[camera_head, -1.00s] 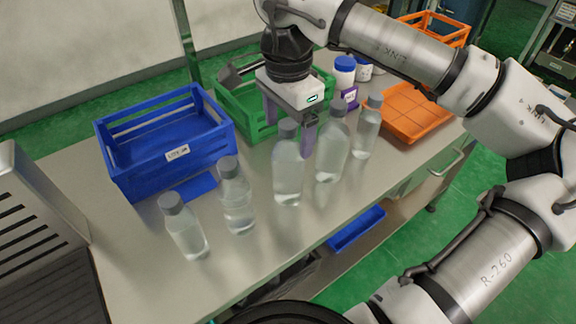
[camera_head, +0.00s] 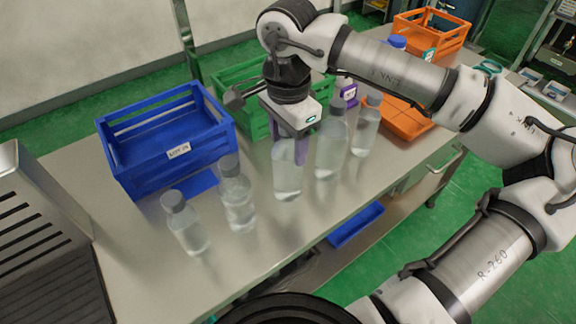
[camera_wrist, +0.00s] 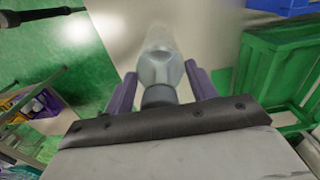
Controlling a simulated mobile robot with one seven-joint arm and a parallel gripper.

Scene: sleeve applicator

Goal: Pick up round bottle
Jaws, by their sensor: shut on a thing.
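Several clear bottles with grey caps stand in a row along the table. My gripper (camera_head: 290,152), with purple fingers, is down over the middle one and shut on this round bottle (camera_head: 287,181). The gripper hides its cap in the head view. In the wrist view the bottle (camera_wrist: 160,68) sits between the two fingers (camera_wrist: 161,88), its dark cap close to the palm. It is upright at table level; I cannot tell whether its base touches the table.
Two bottles stand to the left, a nearer one (camera_head: 187,228) and another (camera_head: 238,203). Two stand close on the right (camera_head: 331,150) (camera_head: 366,131). A blue crate (camera_head: 180,152), a green crate (camera_head: 235,85) and an orange tray (camera_head: 408,120) are behind.

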